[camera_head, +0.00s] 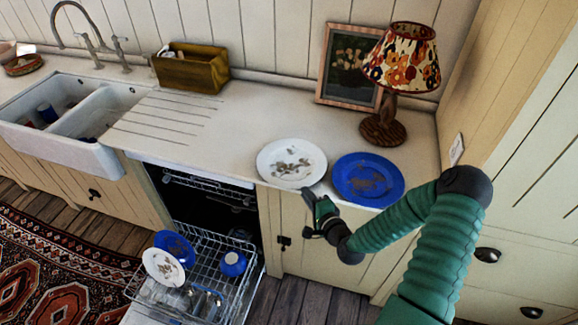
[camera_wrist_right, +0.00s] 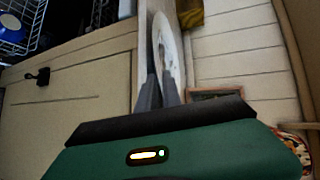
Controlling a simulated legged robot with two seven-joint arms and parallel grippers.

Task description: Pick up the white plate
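The white plate (camera_head: 291,163) with a brown floral motif lies on the counter near its front edge, left of a blue plate (camera_head: 368,179). My right gripper (camera_head: 314,196) is at the white plate's front right rim. In the right wrist view, the white plate (camera_wrist_right: 169,44) is seen nearly edge-on. The two dark fingers (camera_wrist_right: 159,92) are close together at its near rim. I cannot tell whether they grip it. My left gripper is not in view.
A floral-shaded lamp (camera_head: 384,126) and a picture frame (camera_head: 348,68) stand behind the plates. A wooden box (camera_head: 190,68) and double sink (camera_head: 75,115) are left. Below, the open dishwasher rack (camera_head: 215,262) holds another white plate (camera_head: 163,267) and blue dishes.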

